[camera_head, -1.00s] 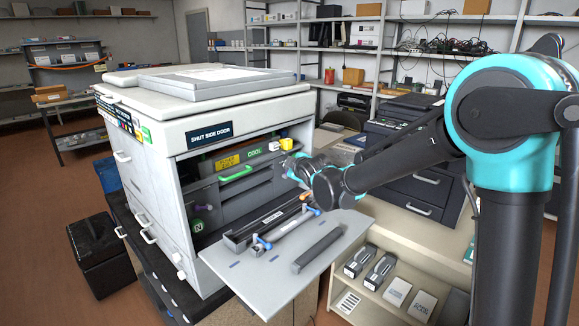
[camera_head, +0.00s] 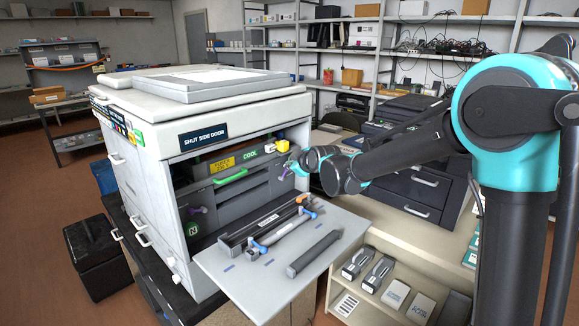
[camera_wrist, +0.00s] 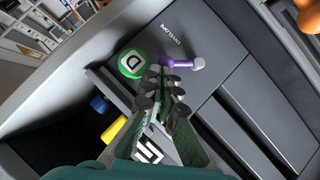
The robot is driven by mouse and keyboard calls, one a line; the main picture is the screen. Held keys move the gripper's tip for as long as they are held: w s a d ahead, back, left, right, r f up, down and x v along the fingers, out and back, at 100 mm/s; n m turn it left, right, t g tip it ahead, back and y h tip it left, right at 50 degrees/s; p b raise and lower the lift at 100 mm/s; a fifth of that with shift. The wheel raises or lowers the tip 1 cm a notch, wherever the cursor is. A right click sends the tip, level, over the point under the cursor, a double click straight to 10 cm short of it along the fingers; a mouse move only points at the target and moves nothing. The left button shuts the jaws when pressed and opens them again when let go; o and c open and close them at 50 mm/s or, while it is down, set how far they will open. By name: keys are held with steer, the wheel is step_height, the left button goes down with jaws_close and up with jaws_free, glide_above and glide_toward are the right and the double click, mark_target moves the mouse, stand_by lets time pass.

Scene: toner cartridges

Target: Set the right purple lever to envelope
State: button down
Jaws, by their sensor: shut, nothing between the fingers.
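The right purple lever (camera_wrist: 181,64) lies across the picture in the wrist view, with a pale grey knob at its right end. The printed word ENVELOPE (camera_wrist: 171,36) is above it on the grey panel. A green disc marked D (camera_wrist: 132,63) is at its left. My gripper (camera_wrist: 165,76) is shut and empty, with its fingertips close to the lever's left part; I cannot tell whether they touch it. In the head view my gripper (camera_head: 288,170) is at the right side of the printer's open bay, and the lever is mostly hidden there.
The printer (camera_head: 200,105) stands open, its side door (camera_head: 222,272) folded down with long cartridge parts (camera_head: 283,233) on it. Another purple lever (camera_head: 199,210) is deeper left by a green N disc (camera_head: 192,229). A yellow part (camera_wrist: 113,130) is below my gripper.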

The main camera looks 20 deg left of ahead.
steer(key=shift+r, duration=0.1)
stand_by(0.4)
steer(key=shift+r, duration=0.7)
